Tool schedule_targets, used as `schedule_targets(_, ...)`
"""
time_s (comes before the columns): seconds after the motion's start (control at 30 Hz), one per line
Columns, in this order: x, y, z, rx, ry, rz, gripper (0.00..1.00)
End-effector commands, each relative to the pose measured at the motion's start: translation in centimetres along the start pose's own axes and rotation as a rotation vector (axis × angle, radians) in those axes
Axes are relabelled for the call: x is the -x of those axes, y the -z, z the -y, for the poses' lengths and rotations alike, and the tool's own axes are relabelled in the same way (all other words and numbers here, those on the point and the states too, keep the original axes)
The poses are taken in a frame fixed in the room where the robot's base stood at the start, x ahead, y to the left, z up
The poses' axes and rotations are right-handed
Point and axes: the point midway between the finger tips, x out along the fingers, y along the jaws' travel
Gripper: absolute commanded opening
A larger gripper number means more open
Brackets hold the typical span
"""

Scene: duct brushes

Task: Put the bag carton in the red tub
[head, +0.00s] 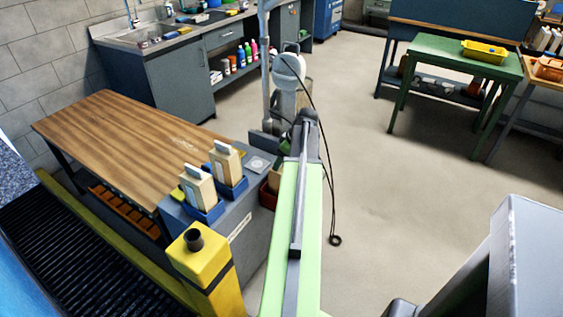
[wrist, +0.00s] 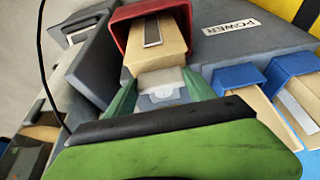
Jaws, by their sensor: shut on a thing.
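In the wrist view my gripper (wrist: 163,95) has its two green fingers closed on the pale end of a tan carton (wrist: 172,48), which I take to be the bag carton. The carton has a label strip on its face. Its other end is inside the red tub (wrist: 122,23), with the tub's rim around it. Whether it touches the tub's floor is hidden.
Two blue tubs (head: 206,214) holding similar tan cartons (head: 197,190) stand left of the red tub on the grey cabinet marked POWER (wrist: 231,27). A yellow post (head: 203,262) stands in front. A wooden table (head: 125,135) is at left.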

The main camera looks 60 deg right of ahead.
Motion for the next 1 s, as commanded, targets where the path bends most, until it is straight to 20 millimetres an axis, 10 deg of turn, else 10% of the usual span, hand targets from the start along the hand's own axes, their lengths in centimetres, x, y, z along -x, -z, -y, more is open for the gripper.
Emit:
schedule_targets(0.37,0.08,0.00,-0.03,-0.001,0.000,0.000,0.00)
schedule_targets(0.4,0.08,-0.01,-0.03,-0.001,0.000,0.000,0.67)
schedule_targets(0.57,0.08,-0.02,-0.04,-0.001,0.000,0.000,0.88)
schedule_targets(1.0,0.95,0.07,-0.03,-0.001,0.000,0.000,0.88)
